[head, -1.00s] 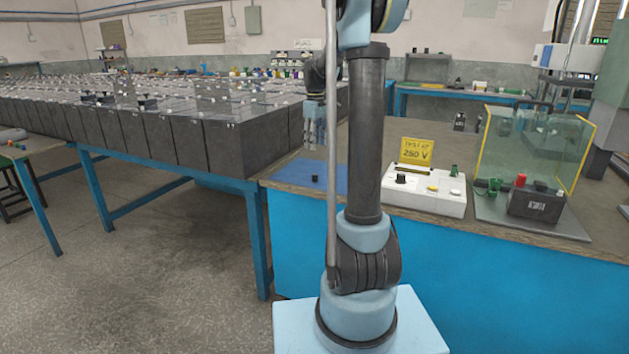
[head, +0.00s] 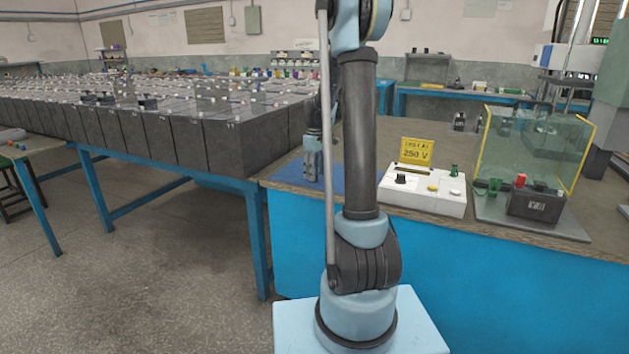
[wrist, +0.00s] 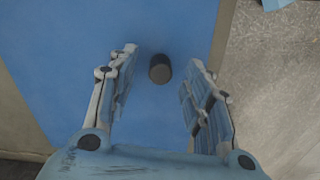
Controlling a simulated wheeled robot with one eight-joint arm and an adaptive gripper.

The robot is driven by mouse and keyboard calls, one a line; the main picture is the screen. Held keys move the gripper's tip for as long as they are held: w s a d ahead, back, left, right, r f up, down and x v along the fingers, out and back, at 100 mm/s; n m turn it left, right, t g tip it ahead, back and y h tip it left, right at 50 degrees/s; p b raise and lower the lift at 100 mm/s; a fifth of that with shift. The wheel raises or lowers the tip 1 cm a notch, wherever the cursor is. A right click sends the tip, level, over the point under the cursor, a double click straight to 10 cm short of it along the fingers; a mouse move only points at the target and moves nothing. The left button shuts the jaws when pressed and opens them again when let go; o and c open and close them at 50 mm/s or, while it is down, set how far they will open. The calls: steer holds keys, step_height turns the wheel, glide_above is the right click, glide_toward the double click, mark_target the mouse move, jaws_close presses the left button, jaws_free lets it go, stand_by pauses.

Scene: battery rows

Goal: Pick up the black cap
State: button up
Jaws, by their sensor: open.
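The black cap (wrist: 160,68) is a small dark cylinder on the blue mat (wrist: 70,50). My gripper (wrist: 164,58) is open and empty, one finger to each side of the cap. In the head view my gripper (head: 313,178) is low over the blue mat (head: 285,176) at the left end of the bench, and the cap is hidden behind it there.
A white tester (head: 425,192) with a yellow 250 V sign (head: 416,151) stands right of the mat. Farther right, a clear guarded stand (head: 535,145) holds a dark battery (head: 537,204). Battery rows (head: 160,130) fill the table at left. The bench edge is close to the mat.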

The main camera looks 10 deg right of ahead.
steer(key=shift+f, duration=0.85)
steer(key=c, duration=0.8)
steer(key=shift+r, duration=0.1)
steer(key=shift+c, duration=0.2)
